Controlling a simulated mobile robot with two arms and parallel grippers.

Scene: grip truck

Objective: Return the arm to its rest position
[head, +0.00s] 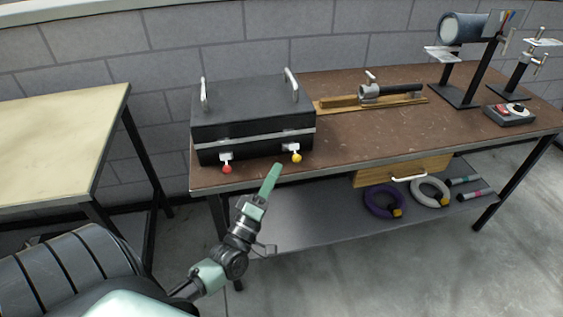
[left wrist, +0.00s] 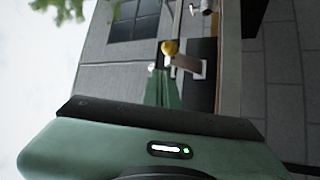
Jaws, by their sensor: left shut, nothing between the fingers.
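My left gripper (head: 271,178) is in front of the brown workbench, near its front edge and below the black case. Its green fingers are closed together with nothing between them. In the left wrist view the shut fingers (left wrist: 164,90) point toward a latch with a yellow knob (left wrist: 170,47). In the head view that yellow-knobbed latch (head: 296,156) is at the case's front right, a little above the fingertips, with a gap between. My left arm (head: 225,268) reaches up from the lower left. My right gripper is not in view.
The black case (head: 252,112) with two handles and a red-knobbed latch (head: 227,168) stands on the workbench (head: 360,138). A clamp device (head: 385,92) and a lamp stand (head: 462,95) are further right. Cable coils (head: 430,190) lie on the lower shelf. A pale table (head: 60,150) is left. Floor is open in front.

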